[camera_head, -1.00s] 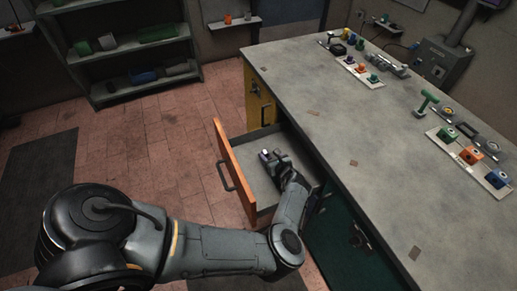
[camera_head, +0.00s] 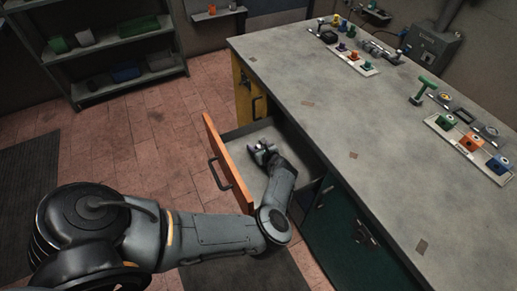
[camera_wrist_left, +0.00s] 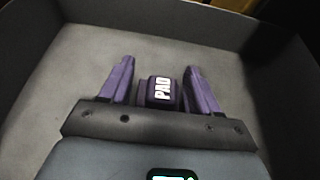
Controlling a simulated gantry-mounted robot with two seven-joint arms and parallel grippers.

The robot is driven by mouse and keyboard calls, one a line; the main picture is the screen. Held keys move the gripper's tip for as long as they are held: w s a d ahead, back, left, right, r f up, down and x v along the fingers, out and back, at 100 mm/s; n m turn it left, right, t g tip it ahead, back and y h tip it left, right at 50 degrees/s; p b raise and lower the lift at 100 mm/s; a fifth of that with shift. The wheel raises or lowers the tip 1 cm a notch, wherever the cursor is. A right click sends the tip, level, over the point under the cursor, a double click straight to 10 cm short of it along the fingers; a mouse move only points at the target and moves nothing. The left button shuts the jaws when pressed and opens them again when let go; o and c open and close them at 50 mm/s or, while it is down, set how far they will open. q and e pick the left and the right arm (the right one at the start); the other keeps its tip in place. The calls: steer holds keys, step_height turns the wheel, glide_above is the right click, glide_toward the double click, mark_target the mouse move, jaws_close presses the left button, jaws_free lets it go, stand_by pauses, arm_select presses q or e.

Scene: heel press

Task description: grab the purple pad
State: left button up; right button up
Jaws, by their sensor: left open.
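The purple pad (camera_wrist_left: 162,92), a small block with a white "PAD" label, lies in the open drawer (camera_head: 226,160). In the left wrist view it sits between the two fingers of my left gripper (camera_wrist_left: 161,88), with a visible gap on each side. The fingers are spread and look purplish. In the head view my left gripper (camera_head: 262,152) reaches down into the drawer, and the pad is too small there to make out clearly. My right gripper is not in view.
The drawer's orange front and grey walls surround my left gripper. The grey worktop (camera_head: 330,120) lies to the right, with coloured parts on white strips (camera_head: 468,150). A shelf (camera_head: 110,50) stands at the back left. Open floor lies left of the drawer.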

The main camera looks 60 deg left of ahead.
arm_select(q)
steer(key=shift+x, duration=1)
steer(key=shift+d+r, duration=0.15)
steer(key=shift+r, duration=0.05)
steer(key=shift+d, duration=0.2)
steer(key=shift+c, duration=0.7)
steer(key=shift+a, duration=0.2)
steer(key=c, duration=0.9)
steer(key=shift+d, duration=0.1)
